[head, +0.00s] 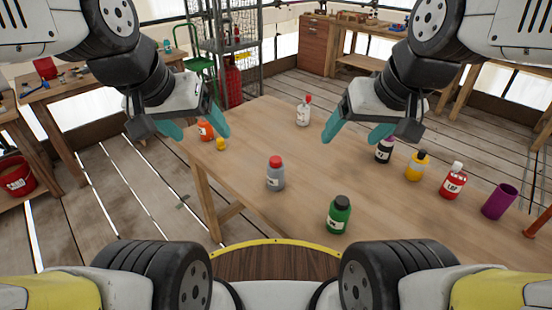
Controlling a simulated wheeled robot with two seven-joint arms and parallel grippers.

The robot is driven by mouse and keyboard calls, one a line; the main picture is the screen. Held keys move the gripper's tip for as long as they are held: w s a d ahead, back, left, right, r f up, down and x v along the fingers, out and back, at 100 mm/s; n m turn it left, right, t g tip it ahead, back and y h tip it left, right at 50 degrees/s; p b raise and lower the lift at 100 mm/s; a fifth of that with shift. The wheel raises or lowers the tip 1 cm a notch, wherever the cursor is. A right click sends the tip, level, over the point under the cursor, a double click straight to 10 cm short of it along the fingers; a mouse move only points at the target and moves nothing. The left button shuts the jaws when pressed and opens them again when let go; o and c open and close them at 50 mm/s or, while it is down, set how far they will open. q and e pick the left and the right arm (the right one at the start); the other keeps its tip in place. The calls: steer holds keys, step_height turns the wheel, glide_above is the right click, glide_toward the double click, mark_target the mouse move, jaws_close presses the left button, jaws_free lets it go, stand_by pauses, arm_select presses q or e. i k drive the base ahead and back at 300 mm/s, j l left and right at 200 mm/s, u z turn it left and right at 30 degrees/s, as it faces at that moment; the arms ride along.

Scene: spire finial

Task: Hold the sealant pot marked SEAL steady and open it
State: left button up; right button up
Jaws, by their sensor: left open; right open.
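Several small labelled pots stand upright on the wooden table (300,122); I cannot read SEAL on any of them. They include a grey pot with a red cap (275,178), a green pot with a black cap (339,216) and a white pot with a red top (303,115). An orange pot (206,130) stands at the left edge. My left gripper (204,136) is open and empty, with its teal fingers above the left edge near the orange pot. My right gripper (348,143) is open and empty above the table's middle, left of a dark pot (384,153).
A yellow pot (415,168), a red pot with a white cap (452,183) and a purple cup (498,202) stand on the right. A small yellow object (221,144) sits beside the orange pot. The table's middle has free room.

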mark_target(275, 177)
steer(key=k+l+u, duration=0.1)
steer(key=k+u, duration=0.75)
